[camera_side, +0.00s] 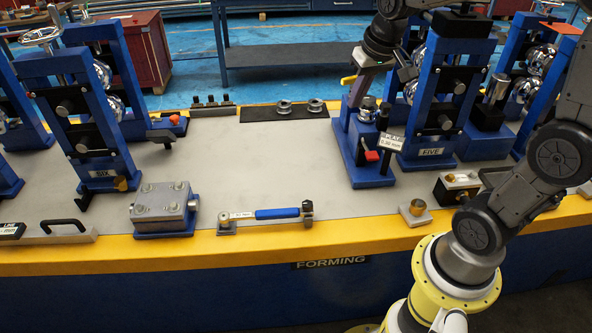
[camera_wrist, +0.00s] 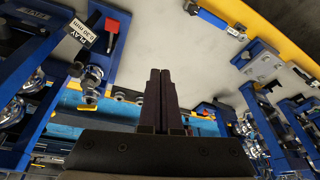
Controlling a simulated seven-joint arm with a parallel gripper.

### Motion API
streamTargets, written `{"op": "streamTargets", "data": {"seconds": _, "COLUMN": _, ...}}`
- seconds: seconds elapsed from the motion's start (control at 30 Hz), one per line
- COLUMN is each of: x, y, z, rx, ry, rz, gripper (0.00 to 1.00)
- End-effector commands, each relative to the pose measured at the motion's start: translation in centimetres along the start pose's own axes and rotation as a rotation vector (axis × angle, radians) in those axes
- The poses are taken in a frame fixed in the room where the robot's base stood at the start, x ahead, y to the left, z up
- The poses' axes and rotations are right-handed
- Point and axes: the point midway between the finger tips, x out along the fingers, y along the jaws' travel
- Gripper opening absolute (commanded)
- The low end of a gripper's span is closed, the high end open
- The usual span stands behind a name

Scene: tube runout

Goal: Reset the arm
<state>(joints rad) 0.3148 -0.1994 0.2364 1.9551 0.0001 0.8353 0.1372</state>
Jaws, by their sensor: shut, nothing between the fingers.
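My gripper (camera_side: 358,92) is at the upper right in the side view, raised beside the blue stand marked FIVE (camera_side: 431,110). In the wrist view its two dark fingers (camera_wrist: 160,72) lie side by side with no gap, shut and empty. In the side view the fingertips overlap the blue block with the 0.30 mm PLAY tag (camera_side: 392,142), and I cannot tell the exact distance. In the wrist view that tag (camera_wrist: 80,32) is left of the fingers, apart from them. My arm bends over the right side of the table.
The blue stand marked SIX (camera_side: 88,135) is at left. A blue-handled wrench (camera_side: 277,213) and a steel block on a blue base (camera_side: 163,208) lie near the yellow front edge. Nuts (camera_side: 284,107) sit on a dark strip at the back. The grey table middle (camera_side: 260,155) is clear.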

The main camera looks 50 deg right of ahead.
Motion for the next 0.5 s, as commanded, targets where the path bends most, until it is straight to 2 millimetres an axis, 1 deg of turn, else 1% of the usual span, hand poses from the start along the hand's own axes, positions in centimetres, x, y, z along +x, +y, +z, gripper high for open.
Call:
{"op": "streamTargets", "data": {"seconds": 0.03, "x": -2.2, "y": -1.4, "z": 1.6, "rx": -0.054, "ry": 0.044, "rz": -0.023, "gripper": 0.0}}
{"op": "streamTargets", "data": {"seconds": 0.07, "x": -3.2, "y": -2.0, "z": 2.5, "rx": -0.083, "ry": 0.063, "rz": -0.034, "gripper": 0.0}}
{"op": "streamTargets", "data": {"seconds": 0.1, "x": -4.4, "y": -2.7, "z": 3.9, "rx": -0.12, "ry": 0.088, "rz": -0.05, "gripper": 0.0}}
{"op": "streamTargets", "data": {"seconds": 0.17, "x": -6.0, "y": -3.5, "z": 6.1, "rx": -0.176, "ry": 0.123, "rz": -0.074, "gripper": 0.0}}
{"op": "streamTargets", "data": {"seconds": 0.2, "x": -6.9, "y": -3.9, "z": 7.6, "rx": -0.212, "ry": 0.145, "rz": -0.09, "gripper": 0.0}}
{"op": "streamTargets", "data": {"seconds": 0.33, "x": -8.4, "y": -4.2, "z": 12.3, "rx": -0.315, "ry": 0.2, "rz": -0.133, "gripper": 0.0}}
{"op": "streamTargets", "data": {"seconds": 0.4, "x": -8.5, "y": -3.9, "z": 14.4, "rx": -0.358, "ry": 0.215, "rz": -0.148, "gripper": 0.0}}
{"op": "streamTargets", "data": {"seconds": 0.5, "x": -7.9, "y": -3.2, "z": 16.8, "rx": -0.396, "ry": 0.209, "rz": -0.151, "gripper": 0.0}}
